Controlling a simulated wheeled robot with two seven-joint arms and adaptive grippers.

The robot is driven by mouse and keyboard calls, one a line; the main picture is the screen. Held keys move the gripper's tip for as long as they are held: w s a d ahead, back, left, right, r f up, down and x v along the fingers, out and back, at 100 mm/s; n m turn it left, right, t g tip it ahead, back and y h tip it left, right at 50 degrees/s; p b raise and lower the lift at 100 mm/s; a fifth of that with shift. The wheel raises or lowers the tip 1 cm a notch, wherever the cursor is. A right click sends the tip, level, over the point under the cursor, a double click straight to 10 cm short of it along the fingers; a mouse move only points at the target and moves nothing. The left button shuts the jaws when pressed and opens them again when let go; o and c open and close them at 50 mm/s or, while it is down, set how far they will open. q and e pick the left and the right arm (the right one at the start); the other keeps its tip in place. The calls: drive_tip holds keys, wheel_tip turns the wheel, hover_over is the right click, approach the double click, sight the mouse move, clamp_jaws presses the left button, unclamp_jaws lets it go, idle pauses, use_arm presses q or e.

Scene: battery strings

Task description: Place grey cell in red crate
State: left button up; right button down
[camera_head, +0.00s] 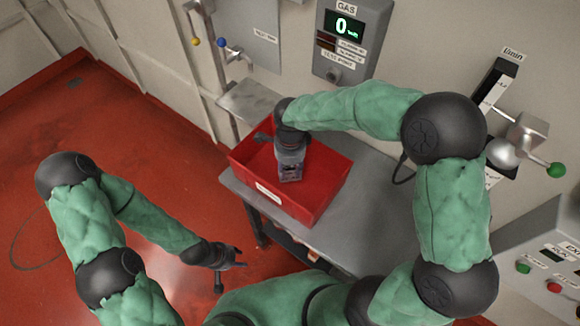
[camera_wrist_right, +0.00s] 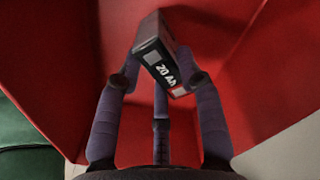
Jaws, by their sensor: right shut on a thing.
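The grey cell (camera_wrist_right: 161,50) carries a "20 Ah" label in the right wrist view. My right gripper (camera_wrist_right: 160,80) is shut on it, with fingers on both sides and one behind. In the head view the cell (camera_head: 290,172) hangs below my right gripper (camera_head: 290,150), within the outline of the red crate (camera_head: 325,185). Red crate walls surround the cell in the wrist view. I cannot tell whether the cell touches the crate floor. My left gripper (camera_head: 230,270) is over the red floor at the lower left, away from the crate; its fingers look spread and empty.
The crate stands on a grey table (camera_head: 350,235) against the wall.

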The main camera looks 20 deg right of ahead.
sight(290, 169)
drive_tip(key=c, duration=0.8)
unclamp_jaws()
drive_tip(key=shift+r, duration=0.35)
wheel_tip(290, 169, up, 12)
drive_tip(key=p, duration=0.2)
drive_tip(key=shift+f+p, duration=0.25)
drive_tip(key=shift+p, duration=0.1)
